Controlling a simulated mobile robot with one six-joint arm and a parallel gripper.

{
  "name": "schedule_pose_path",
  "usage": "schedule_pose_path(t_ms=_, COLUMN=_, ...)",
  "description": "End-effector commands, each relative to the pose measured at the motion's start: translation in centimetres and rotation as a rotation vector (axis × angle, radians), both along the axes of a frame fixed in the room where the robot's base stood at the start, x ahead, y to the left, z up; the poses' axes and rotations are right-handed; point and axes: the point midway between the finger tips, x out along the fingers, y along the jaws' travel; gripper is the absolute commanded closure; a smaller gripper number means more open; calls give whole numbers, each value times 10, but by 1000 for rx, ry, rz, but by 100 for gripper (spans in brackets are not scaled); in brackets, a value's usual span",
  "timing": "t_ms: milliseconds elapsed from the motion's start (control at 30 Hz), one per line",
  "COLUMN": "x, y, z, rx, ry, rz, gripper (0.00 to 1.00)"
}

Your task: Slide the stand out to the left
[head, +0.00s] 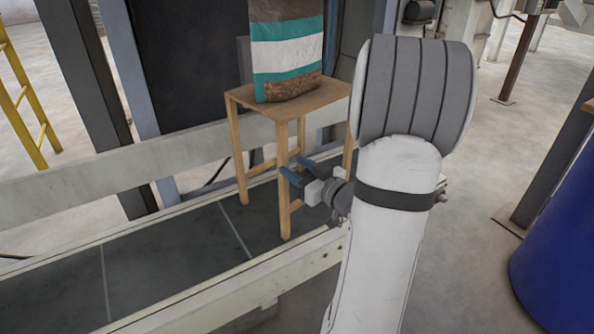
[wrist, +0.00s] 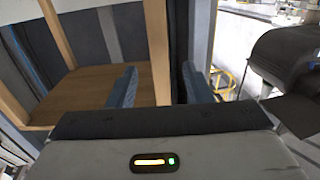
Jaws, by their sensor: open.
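The stand (head: 240,101) is a small wooden stool with a square top and slim legs. It stands upright on the dark belt, with a teal, white and brown bag (head: 287,52) on its top. My gripper (head: 292,167) is at the near front leg, about halfway up. The jaws are open, with gaps beside the leg. My arm covers part of the stand's right side in the head view.
The dark belt (head: 190,240) runs left between a pale back rail (head: 90,180) and a pale front rail (head: 220,291). The belt left of the stand is clear. A blue drum (head: 555,255) stands at the right, and a yellow ladder (head: 22,95) at the far left.

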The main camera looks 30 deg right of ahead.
Motion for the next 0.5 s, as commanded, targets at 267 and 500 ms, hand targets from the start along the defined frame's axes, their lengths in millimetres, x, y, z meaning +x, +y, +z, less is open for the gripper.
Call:
schedule_pose_path(t_ms=267, x=14, y=4, z=-1, rx=-3, ry=0, rz=2, gripper=55)
schedule_pose_path(t_ms=500, x=50, y=13, z=-2, rx=-3, ry=-1, rz=2, gripper=55)
